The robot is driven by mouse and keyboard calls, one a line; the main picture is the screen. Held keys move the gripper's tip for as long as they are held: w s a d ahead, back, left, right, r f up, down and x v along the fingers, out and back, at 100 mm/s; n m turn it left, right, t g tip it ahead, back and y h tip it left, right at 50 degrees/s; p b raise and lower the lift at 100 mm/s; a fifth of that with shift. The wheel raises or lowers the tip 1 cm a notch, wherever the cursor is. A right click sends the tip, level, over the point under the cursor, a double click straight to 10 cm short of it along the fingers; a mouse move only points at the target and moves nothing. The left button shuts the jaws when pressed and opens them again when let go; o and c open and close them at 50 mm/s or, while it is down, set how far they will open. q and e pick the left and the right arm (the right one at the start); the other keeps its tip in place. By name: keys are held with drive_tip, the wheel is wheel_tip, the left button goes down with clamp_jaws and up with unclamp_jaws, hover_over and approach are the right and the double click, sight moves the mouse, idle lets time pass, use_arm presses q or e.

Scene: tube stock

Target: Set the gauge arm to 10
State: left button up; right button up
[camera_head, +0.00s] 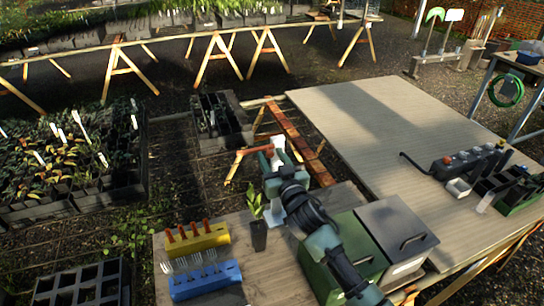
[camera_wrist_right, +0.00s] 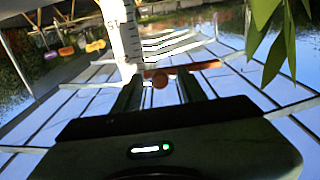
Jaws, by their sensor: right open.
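The gauge is a white upright scale with dark marks (camera_wrist_right: 122,38) in the right wrist view; its white top also shows in the head view (camera_head: 278,146). The marks are too small to read. The reddish-brown gauge arm (camera_wrist_right: 195,67) sticks out sideways beside the scale, with a round knob (camera_wrist_right: 160,81) facing the camera. My right gripper (camera_wrist_right: 160,90) is open, with one finger on each side of the knob; I cannot tell whether they touch it. In the head view my right gripper (camera_head: 272,158) hides most of the gauge. My left gripper is not in view.
A potted plant (camera_head: 258,235) stands close beside my right arm. Nearby are a yellow block (camera_head: 197,243), a blue block (camera_head: 206,282), a green box (camera_head: 345,255) and a grey lidded box (camera_head: 397,232). The large wooden table (camera_head: 370,120) is mostly clear.

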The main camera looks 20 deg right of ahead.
drive_tip(key=shift+c, duration=0.2)
clamp_jaws()
idle(1.1)
drive_tip(key=shift+f, duration=0.1)
